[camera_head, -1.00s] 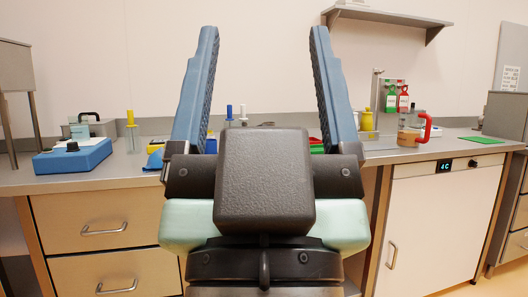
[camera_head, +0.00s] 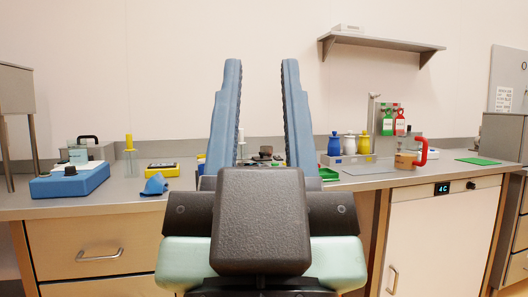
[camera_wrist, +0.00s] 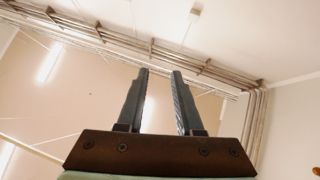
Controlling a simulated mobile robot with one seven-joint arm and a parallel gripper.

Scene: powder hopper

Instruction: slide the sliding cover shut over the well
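My gripper (camera_head: 262,66) points upward in front of the bench, its two long blue fingers apart with nothing between the tips. It also shows open and empty in the wrist view (camera_wrist: 160,75), against the wall and ceiling. I cannot make out the sliding cover or the well for certain. Small dark items (camera_head: 265,152) show between the fingers at the back of the bench. My gripper's dark body and fingers hide much of the bench's middle.
A blue box (camera_head: 72,182) and yellow device (camera_head: 162,169) stand left. Blue (camera_head: 334,146), white (camera_head: 350,145) and yellow (camera_head: 364,146) bottles and a red-handled vessel (camera_head: 405,160) stand right. A shelf (camera_head: 380,42) hangs above.

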